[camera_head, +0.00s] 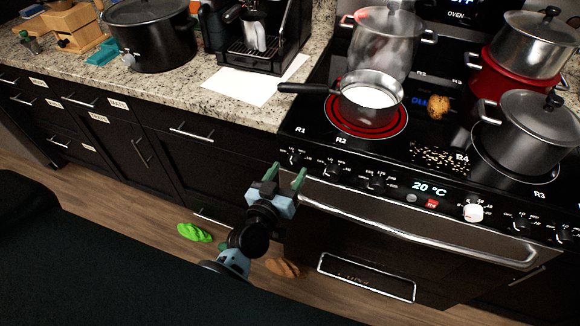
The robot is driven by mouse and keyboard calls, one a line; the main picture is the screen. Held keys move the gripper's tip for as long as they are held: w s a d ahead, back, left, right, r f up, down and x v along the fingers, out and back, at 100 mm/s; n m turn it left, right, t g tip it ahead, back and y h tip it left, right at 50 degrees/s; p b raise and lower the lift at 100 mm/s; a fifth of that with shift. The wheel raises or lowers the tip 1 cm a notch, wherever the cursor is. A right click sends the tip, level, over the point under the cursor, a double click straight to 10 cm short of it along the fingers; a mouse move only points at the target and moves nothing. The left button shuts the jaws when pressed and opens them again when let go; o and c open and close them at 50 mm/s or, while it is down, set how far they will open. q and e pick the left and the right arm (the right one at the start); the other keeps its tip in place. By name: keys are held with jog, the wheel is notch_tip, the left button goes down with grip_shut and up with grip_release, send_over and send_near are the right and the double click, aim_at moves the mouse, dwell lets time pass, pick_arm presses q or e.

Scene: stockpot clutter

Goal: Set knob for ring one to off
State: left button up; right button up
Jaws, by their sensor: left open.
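The stove (420,232) has black knobs along its front edge. The leftmost knob (296,157) sits below the printed label R1 (300,130); its pointer setting is too small to read. Two more black knobs, a second (333,170) and a third (375,182), sit to its right. A ring (330,117) glows red under a saucepan (370,100) holding something white. My left gripper (287,177) is open and empty, with green fingertips pointing up toward the stove's left front, just below the leftmost knob in the picture. My right gripper is not in view.
A steel pot (385,45) stands behind the saucepan; a grey lidded pot (525,130) stands front right. The oven handle (420,232) juts out below the knobs. A white knob (473,212) is further right. Green (195,232) and brown (285,267) objects lie on the floor.

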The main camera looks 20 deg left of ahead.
pick_arm(q)
jog(key=shift+w+d, duration=0.15)
jog(key=shift+w, duration=1)
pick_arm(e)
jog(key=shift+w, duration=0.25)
pick_arm(q)
jog(key=shift+c, duration=0.5)
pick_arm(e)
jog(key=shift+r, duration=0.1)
pick_arm(q)
jog(key=c, duration=0.9)
jog(key=n, duration=0.6)
jog(key=shift+f+n+b, duration=0.15)
jog(key=shift+n+b, duration=0.25)
jog(key=shift+n+t, duration=0.3)
jog(key=shift+n, duration=0.9)
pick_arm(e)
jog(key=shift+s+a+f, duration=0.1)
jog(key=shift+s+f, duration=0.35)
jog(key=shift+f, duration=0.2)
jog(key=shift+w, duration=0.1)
